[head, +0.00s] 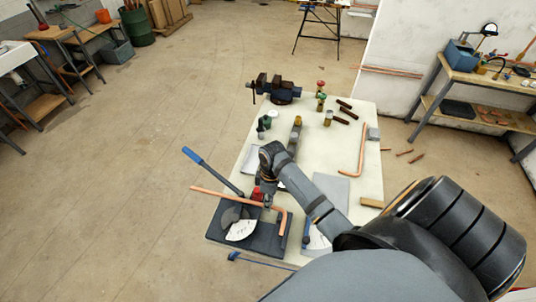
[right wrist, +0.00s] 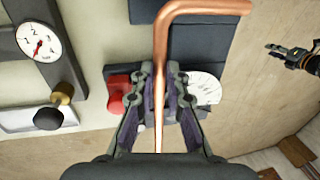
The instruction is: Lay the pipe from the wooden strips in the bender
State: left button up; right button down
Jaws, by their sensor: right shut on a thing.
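A copper pipe (head: 225,198) with one bent end lies across the view of the bender (head: 223,254). My right gripper (head: 267,203) is shut on this pipe; in the right wrist view the pipe (right wrist: 200,7) runs between its fingers (right wrist: 163,95). The bender has a dark base, a white scale and a blue-gripped handle (head: 197,159). I cannot tell whether the pipe touches the bender. A short wooden strip (head: 371,202) lies at the table's right edge. What looks like my left gripper (right wrist: 275,48) shows at the right of the wrist view, its opening unclear.
The pale table (head: 235,170) also bears a vise (head: 280,90), several valves and fittings, and another bent copper pipe (head: 356,153). A gauge (right wrist: 38,43) shows in the wrist view. A side bench (head: 480,75) stands at right. The floor at left is clear.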

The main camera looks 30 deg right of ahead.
jog(key=shift+a+f, duration=0.1)
jog(key=shift+f, duration=0.4)
jog(key=shift+w+f, duration=0.1)
jog(key=shift+f, duration=0.2)
jog(key=shift+a+f+b, duration=0.15)
jog(key=shift+f+b, duration=0.1)
jog(key=shift+b, duration=0.05)
jog(key=shift+w+f, duration=0.1)
jog(key=shift+f, duration=0.15)
jog(key=shift+p, duration=0.3)
pick_arm(q)
jog(key=shift+s+f, duration=0.1)
jog(key=shift+s, duration=0.15)
pick_arm(e)
jog(key=shift+f, duration=0.1)
